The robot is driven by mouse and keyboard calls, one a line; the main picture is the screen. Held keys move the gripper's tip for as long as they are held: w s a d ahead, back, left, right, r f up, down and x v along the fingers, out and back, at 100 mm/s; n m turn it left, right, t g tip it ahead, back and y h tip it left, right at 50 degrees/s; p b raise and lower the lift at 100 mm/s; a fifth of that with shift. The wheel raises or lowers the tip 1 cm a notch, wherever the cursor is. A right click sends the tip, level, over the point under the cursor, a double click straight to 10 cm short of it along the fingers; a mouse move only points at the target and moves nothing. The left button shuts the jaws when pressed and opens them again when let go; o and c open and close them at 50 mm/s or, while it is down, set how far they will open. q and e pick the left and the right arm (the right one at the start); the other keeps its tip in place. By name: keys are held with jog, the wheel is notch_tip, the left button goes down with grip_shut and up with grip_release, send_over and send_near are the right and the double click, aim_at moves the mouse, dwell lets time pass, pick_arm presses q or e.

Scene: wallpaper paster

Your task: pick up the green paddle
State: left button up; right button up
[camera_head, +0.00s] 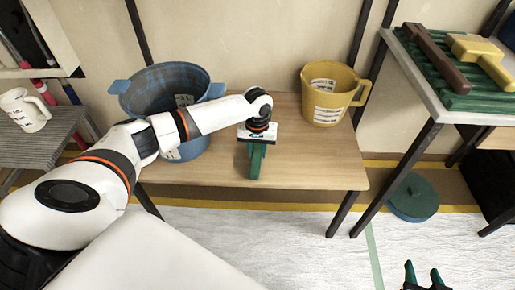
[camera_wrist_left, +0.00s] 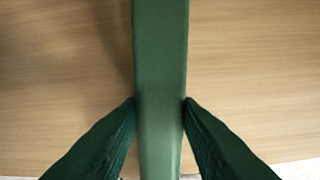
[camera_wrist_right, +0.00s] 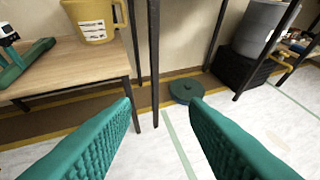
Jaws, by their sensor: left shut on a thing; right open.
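The green paddle (camera_head: 256,163) is at the middle of the wooden table, its handle pointing toward the front edge. My left gripper (camera_head: 257,142) comes down over it from above. In the left wrist view its two dark green fingers press on both sides of the paddle's straight green bar (camera_wrist_left: 160,60). The paddle also shows in the right wrist view (camera_wrist_right: 22,65), at or just above the tabletop; I cannot tell if it touches. My right gripper (camera_head: 422,274) is open and empty over the white floor sheet, away from the table.
A blue bucket (camera_head: 150,92) stands left of the paddle, partly behind my left arm. A yellow measuring jug (camera_head: 326,90) stands at the back right of the wooden table (camera_head: 310,165). A side table with brushes (camera_head: 485,50) is at right. A round green lid (camera_head: 413,197) lies below it.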

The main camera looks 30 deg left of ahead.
pick_arm(q)
notch_tip(320, 180, up, 5)
jog(key=shift+f+p, duration=0.1)
jog(key=shift+p, duration=0.85)
notch_tip(320, 180, up, 4)
jog(key=shift+r+p, duration=0.2)
jog(key=shift+p, duration=0.45)
pick_arm(e)
jog(key=s+d+f+g+h, duration=0.1)
jog(key=s+d+f+g, duration=0.1)
jog(key=s+g, duration=0.2)
jog(key=s+d+f+g+h, duration=0.1)
jog(key=s+d+f+g, duration=0.1)
jog(key=s, duration=0.5)
jog(key=shift+s+f+g, duration=0.35)
jog(key=shift+f+g, duration=0.35)
jog(key=shift+g, duration=0.4)
